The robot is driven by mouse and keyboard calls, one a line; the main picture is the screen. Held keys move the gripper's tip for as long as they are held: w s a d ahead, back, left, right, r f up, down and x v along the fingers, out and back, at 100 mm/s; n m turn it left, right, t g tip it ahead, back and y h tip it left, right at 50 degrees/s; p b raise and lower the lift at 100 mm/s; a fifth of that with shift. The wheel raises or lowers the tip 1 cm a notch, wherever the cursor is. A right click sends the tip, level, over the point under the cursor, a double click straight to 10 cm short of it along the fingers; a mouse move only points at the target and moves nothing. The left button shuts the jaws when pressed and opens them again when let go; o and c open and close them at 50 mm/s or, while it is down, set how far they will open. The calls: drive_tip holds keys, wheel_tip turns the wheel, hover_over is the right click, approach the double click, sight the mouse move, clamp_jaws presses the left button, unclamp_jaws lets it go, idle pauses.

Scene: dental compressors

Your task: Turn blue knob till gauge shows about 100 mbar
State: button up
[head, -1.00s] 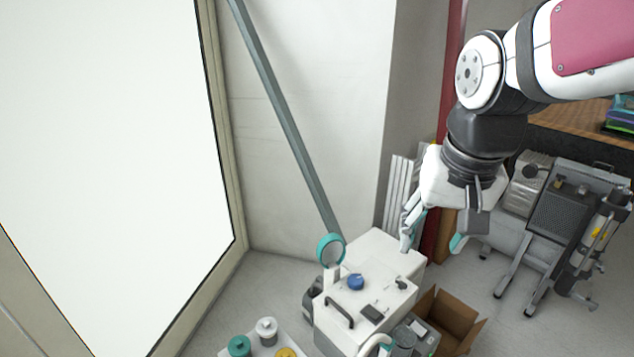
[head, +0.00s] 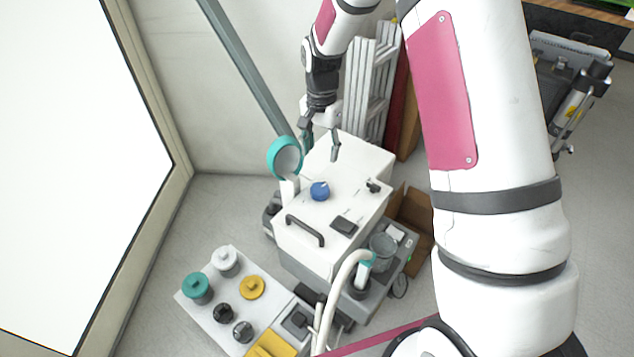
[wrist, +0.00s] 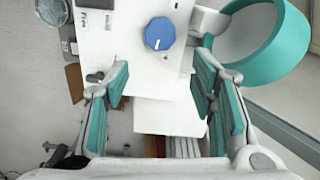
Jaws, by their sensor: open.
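The blue knob (head: 319,191) sits on the top face of a white compressor unit (head: 345,208). It also shows in the wrist view (wrist: 159,33), with a pale pointer line, ahead of and between my fingers. The teal-rimmed round gauge (head: 285,158) stands on a white stem at the unit's left edge. In the wrist view the gauge (wrist: 270,62) is seen from the side, at the upper right, and its reading cannot be made out. My gripper (head: 320,150) is open and empty above the unit's back part, behind the knob and apart from it. Its teal-padded fingers (wrist: 160,105) are spread wide.
A black handle (head: 305,230), a black switch (head: 343,226) and a small black fitting (head: 373,186) are on the unit's top. A white hose (head: 340,285) curves at its front. A grey board (head: 215,292) with several coloured knobs lies front left. A cardboard box (head: 412,215) stands right.

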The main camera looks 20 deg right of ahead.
sight(321, 187)
wheel_tip(321, 187, down, 14)
drive_tip(key=b, duration=0.3)
drive_tip(key=shift+r, duration=0.1)
drive_tip(key=c, duration=0.9)
